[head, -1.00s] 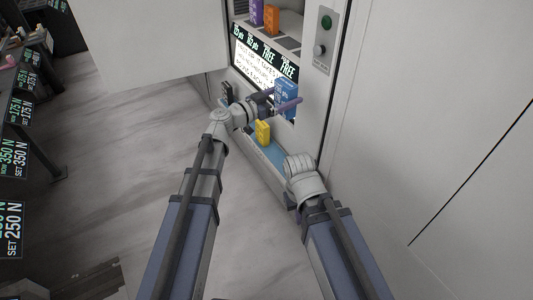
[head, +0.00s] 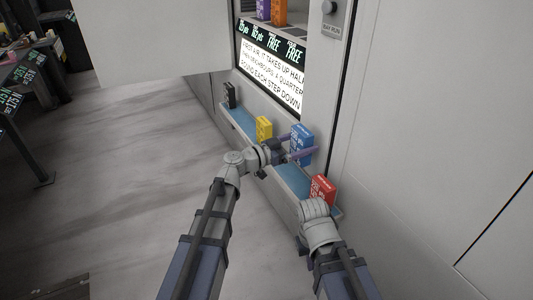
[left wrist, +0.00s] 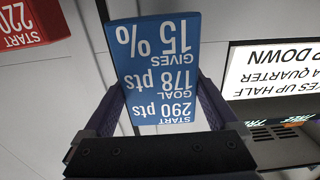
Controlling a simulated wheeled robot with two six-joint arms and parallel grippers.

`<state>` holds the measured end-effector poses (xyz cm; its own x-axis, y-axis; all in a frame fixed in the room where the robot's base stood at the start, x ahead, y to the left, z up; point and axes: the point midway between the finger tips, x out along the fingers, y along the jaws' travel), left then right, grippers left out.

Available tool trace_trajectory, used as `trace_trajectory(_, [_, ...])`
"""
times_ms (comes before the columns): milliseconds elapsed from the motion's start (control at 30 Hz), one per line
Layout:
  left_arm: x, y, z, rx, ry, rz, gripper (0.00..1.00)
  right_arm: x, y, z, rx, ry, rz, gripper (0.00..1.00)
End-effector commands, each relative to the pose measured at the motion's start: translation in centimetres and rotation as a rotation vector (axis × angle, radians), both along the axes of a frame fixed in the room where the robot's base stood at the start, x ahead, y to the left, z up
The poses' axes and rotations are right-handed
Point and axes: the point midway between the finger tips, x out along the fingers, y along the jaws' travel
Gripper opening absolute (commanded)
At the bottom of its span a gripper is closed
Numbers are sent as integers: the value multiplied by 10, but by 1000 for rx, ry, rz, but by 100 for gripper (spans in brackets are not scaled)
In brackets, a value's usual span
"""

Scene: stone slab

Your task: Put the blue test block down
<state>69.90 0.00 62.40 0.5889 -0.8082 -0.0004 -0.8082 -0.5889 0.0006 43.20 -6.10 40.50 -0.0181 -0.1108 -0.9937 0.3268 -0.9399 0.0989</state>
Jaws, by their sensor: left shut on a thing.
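The blue test block (head: 302,140) is upright between the purple fingers of my left gripper (head: 292,154), which is shut on it. It is just above or at the blue-topped ledge (head: 290,180), between a yellow block and a red block. I cannot tell whether its base touches the ledge. In the left wrist view the blue block (left wrist: 155,68) fills the space between the fingers (left wrist: 160,118), with its printed face towards the camera and upside down. My right gripper (head: 314,208) is in front of the red block; its fingers are not clear.
On the ledge stand a black block (head: 230,95), the yellow block (head: 264,128) and the red block (head: 322,189), which also shows in the left wrist view (left wrist: 30,25). A lit sign (head: 270,72) and a shelf with purple and orange blocks (head: 279,12) are above.

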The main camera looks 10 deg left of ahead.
Motion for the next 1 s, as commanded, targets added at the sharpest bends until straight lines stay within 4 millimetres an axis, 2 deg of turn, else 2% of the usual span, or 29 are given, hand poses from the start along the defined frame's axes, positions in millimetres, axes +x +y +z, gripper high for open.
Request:
trace_trajectory(333, [0,0,-11,-1,0,-1,2,0,0,-11,0,0,0,0])
trace_trajectory(700, [0,0,-63,-1,0,-1,2,1,0,-64,1,-4,0,0])
trace_trajectory(1000, [0,0,-68,-1,0,-1,2,1,0,-69,1,-4,0,0])
